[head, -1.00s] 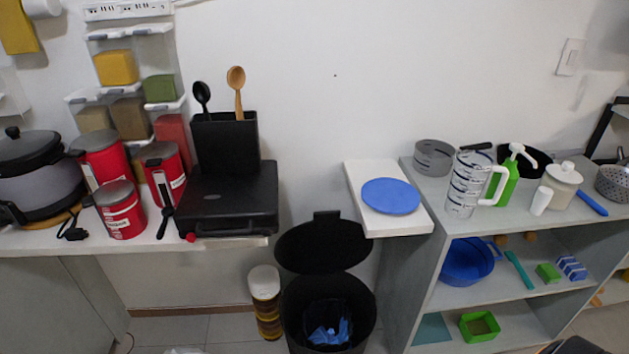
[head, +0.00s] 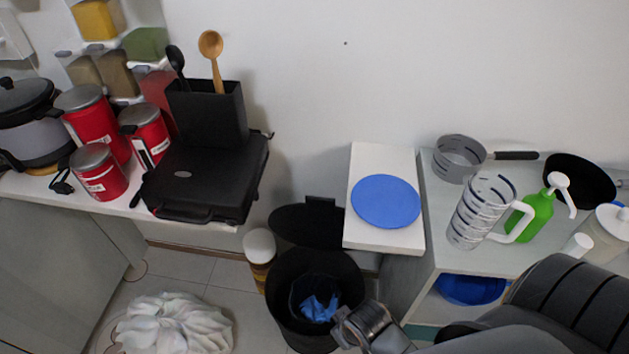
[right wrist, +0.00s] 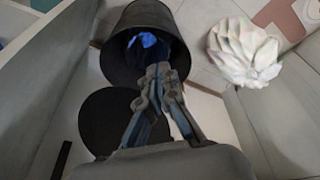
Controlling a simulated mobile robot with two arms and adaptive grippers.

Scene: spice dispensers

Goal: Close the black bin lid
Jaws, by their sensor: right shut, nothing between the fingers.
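The black bin (head: 317,297) stands on the floor between the left counter and the right shelf unit, with a blue liner (head: 320,307) inside. Its round black lid (head: 308,226) is open, tilted back toward the wall. In the right wrist view the bin (right wrist: 150,70) is at the top and the lid (right wrist: 118,122) lies below it, partly hidden by my gripper. My right gripper (right wrist: 158,72) is shut and empty, its tips appearing over the bin's near rim in that view. In the head view my right gripper (head: 352,322) is beside the bin's right rim. My left gripper is not in view.
A white bag (head: 175,322) lies on the floor left of the bin. A striped canister (head: 261,253) stands next to the bin. A white board with a blue plate (head: 386,201) overhangs to the right. The shelf unit (head: 394,285) bounds the right side.

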